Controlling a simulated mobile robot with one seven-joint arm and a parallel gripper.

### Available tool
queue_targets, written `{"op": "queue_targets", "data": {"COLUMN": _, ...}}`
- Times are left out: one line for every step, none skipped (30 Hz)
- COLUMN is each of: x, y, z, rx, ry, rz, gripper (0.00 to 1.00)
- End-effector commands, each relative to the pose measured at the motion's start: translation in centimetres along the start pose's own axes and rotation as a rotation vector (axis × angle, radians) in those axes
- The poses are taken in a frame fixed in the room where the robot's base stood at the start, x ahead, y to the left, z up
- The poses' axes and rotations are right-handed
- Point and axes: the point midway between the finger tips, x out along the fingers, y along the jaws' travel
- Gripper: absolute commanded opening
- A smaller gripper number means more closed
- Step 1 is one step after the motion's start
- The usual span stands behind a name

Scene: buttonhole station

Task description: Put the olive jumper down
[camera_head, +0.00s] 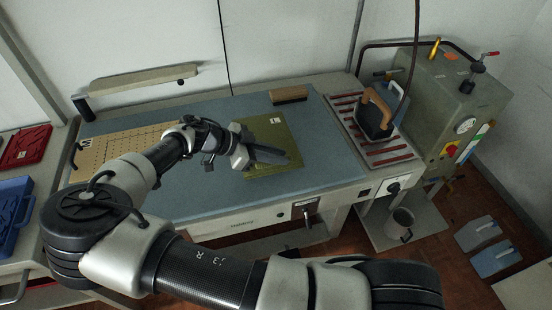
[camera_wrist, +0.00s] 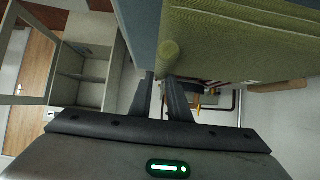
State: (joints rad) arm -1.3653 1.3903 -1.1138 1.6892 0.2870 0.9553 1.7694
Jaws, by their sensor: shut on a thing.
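The olive jumper (camera_head: 268,130) is a flat, folded olive-green piece with a small pale label, over the right half of the blue-grey table top (camera_head: 325,145). My gripper (camera_head: 287,159) is at its near part, with the dark fingers reaching across it and hiding some of it. In the wrist view the fingers (camera_wrist: 161,78) are shut on a rolled edge of the jumper (camera_wrist: 235,40). The jumper looks level and close to the table top; I cannot tell whether all of it rests there.
A brush (camera_head: 288,95) lies behind the jumper. An iron (camera_head: 376,112) stands on a red-striped rest at right, beside a grey boiler (camera_head: 450,115). A beige gridded board (camera_head: 110,153) lies at left under a raised padded arm (camera_head: 140,79). Bare table top shows around the jumper.

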Motion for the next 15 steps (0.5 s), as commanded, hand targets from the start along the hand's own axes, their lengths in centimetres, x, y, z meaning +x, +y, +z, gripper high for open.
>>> {"op": "queue_targets", "data": {"x": 0.5, "y": 0.0, "z": 0.6, "rx": -0.002, "ry": 0.002, "rz": 0.000, "gripper": 0.00}}
{"op": "queue_targets", "data": {"x": 0.7, "y": 0.0, "z": 1.0, "rx": -0.002, "ry": 0.002, "rz": 0.000, "gripper": 0.00}}
{"op": "queue_targets", "data": {"x": 1.0, "y": 0.0, "z": 1.4, "rx": -0.002, "ry": 0.002, "rz": -0.001, "gripper": 0.00}}
{"op": "queue_targets", "data": {"x": 1.1, "y": -0.1, "z": 1.6, "rx": -0.001, "ry": 0.001, "rz": -0.001, "gripper": 0.00}}
{"op": "queue_targets", "data": {"x": 1.2, "y": -0.1, "z": 1.7, "rx": 0.000, "ry": 0.001, "rz": -0.002, "gripper": 0.00}}
{"op": "queue_targets", "data": {"x": 1.3, "y": -0.1, "z": 1.8, "rx": 0.000, "ry": 0.000, "rz": -0.002, "gripper": 0.00}}
{"op": "queue_targets", "data": {"x": 1.3, "y": -0.1, "z": 1.8, "rx": 0.000, "ry": 0.000, "rz": -0.002, "gripper": 0.00}}
{"op": "queue_targets", "data": {"x": 1.2, "y": 0.0, "z": 1.8, "rx": 0.000, "ry": -0.001, "rz": -0.001, "gripper": 0.00}}
{"op": "queue_targets", "data": {"x": 1.2, "y": 0.0, "z": 1.8, "rx": 0.000, "ry": -0.001, "rz": -0.001, "gripper": 0.00}}
{"op": "queue_targets", "data": {"x": 1.2, "y": 0.0, "z": 1.8, "rx": 0.000, "ry": -0.001, "rz": -0.001, "gripper": 0.00}}
{"op": "queue_targets", "data": {"x": 1.3, "y": 0.0, "z": 1.9, "rx": -0.002, "ry": -0.001, "rz": 0.000, "gripper": 0.21}}
{"op": "queue_targets", "data": {"x": 1.3, "y": 0.0, "z": 1.9, "rx": -0.002, "ry": -0.001, "rz": 0.000, "gripper": 0.28}}
{"op": "queue_targets", "data": {"x": 1.3, "y": 0.0, "z": 1.9, "rx": -0.002, "ry": -0.001, "rz": 0.000, "gripper": 0.33}}
{"op": "queue_targets", "data": {"x": 1.3, "y": 0.0, "z": 1.9, "rx": -0.002, "ry": -0.001, "rz": 0.000, "gripper": 0.35}}
{"op": "queue_targets", "data": {"x": 1.3, "y": 0.0, "z": 1.9, "rx": -0.002, "ry": -0.001, "rz": 0.000, "gripper": 0.35}}
